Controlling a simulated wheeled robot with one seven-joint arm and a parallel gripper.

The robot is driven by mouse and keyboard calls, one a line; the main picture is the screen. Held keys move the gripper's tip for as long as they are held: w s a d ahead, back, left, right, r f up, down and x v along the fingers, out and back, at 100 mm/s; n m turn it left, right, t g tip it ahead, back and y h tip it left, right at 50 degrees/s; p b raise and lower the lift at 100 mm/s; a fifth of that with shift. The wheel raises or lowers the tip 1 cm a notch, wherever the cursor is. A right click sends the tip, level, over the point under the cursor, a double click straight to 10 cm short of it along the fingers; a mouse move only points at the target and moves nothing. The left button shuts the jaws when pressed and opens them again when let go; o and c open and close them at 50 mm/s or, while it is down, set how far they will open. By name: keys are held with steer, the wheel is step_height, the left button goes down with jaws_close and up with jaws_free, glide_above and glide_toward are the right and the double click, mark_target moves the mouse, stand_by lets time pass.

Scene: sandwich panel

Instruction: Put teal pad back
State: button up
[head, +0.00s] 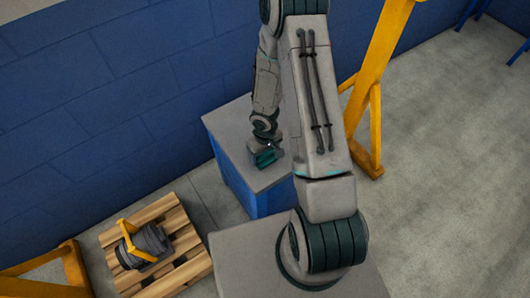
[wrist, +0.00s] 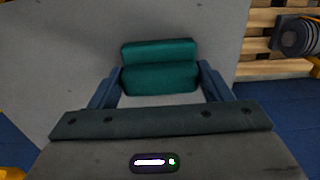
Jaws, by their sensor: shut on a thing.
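The teal pad (wrist: 160,78) is a small block with two faces showing in the wrist view. My gripper (wrist: 161,72) has one finger at each side of the pad and is shut on it. In the head view the teal pad (head: 265,159) is just below my gripper (head: 266,151), over the grey top (head: 234,125) of a blue cabinet (head: 232,182). I cannot tell whether the pad touches this top. The cabinet top lies behind the pad in the wrist view.
A wooden pallet (head: 173,215) with a dark round machine part (head: 150,241) stands at the lower left. A blue wall (head: 100,100) rises behind the cabinet. Yellow frames (head: 375,75) stand at the right and lower left. The floor at right (head: 440,160) is clear.

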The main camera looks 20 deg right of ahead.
steer(key=o, duration=0.9)
steer(key=shift+o, duration=0.2)
step_height(320, 180, up, 12)
steer(key=p, duration=0.3)
step_height(320, 180, up, 10)
steer(key=m+h, duration=0.1)
steer(key=h, duration=0.1)
glide_above(265, 153)
steer(key=s+d, duration=0.1)
steer(key=d, duration=0.2)
steer(key=s+a+r+m+t+y, duration=0.1)
steer(key=s+r, duration=0.5)
steer(key=r, duration=0.3)
steer(key=s+a+r+m+t+y, duration=0.1)
steer(key=s+a+r+t, duration=0.1)
steer(key=s+r, duration=0.5)
steer(key=shift+r+m, duration=0.3)
steer(key=shift+r, duration=0.6)
steer(key=shift+w, duration=0.1)
